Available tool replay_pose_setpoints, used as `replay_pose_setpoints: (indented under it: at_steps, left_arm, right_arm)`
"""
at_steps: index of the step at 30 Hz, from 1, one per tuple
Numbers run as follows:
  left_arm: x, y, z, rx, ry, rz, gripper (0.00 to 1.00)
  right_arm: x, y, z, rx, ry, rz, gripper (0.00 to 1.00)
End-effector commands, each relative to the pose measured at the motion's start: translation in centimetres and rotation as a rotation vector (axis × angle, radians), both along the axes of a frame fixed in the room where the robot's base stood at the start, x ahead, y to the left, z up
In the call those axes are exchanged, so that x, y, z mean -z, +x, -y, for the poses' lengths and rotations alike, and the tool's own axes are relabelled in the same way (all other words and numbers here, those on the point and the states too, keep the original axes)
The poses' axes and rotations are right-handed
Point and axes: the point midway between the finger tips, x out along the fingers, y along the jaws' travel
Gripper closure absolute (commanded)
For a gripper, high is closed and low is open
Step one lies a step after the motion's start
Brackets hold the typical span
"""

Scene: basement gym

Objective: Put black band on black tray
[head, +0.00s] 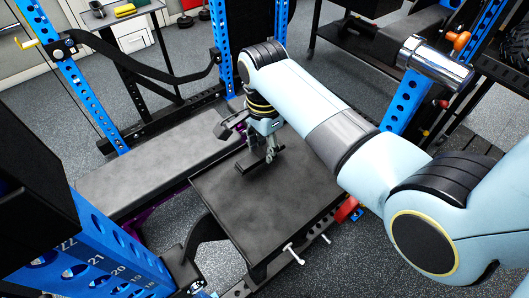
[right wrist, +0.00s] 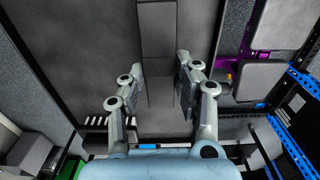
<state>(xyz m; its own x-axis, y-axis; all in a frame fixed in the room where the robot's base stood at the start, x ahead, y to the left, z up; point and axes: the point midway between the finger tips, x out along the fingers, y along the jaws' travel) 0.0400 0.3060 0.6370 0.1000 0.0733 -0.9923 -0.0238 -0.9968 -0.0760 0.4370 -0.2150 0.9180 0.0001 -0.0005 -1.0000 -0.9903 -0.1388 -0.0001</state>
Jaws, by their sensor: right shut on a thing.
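The black tray (head: 265,215) is a flat, dark square surface in the middle of the head view. It also fills much of the right wrist view (right wrist: 95,50). The black band (head: 258,163) is a dark strip at the tray's far part. In the right wrist view the band (right wrist: 160,40) runs up between the fingers. My right gripper (head: 268,152) points down over the far part of the tray. It is shut on the band, with a finger on either side in the right wrist view (right wrist: 159,75). I cannot tell whether the band touches the tray. My left gripper is not in view.
A grey padded bench (head: 150,165) lies left of the tray. Blue rack posts (head: 75,75) stand at the left, and another blue post (head: 405,105) stands right of my arm. A small table (head: 115,15) holds items at the back left. The tray's near part is clear.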

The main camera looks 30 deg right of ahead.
Motion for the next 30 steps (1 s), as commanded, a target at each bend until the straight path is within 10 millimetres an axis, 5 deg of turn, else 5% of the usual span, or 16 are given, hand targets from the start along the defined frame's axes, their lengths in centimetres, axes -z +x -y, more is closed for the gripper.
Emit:
replay_pose_setpoints:
  at_steps: [6,16,17,21,30]
  left_arm:
    - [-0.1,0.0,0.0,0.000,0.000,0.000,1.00]
    - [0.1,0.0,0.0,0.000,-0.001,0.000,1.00]
    - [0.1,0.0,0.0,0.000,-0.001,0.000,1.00]
    - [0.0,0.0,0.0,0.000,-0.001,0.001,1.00]
    - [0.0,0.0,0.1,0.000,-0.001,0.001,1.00]
  right_arm:
    - [2.6,0.0,0.0,0.001,0.001,0.000,1.00]
    - [2.9,-0.1,0.1,0.001,0.001,0.000,1.00]
    - [3.0,-0.1,0.1,0.001,0.001,0.000,0.68]
    - [2.9,-0.1,0.1,0.001,0.001,0.000,0.50]
    - [2.8,-0.1,0.1,0.001,0.000,0.000,0.46]
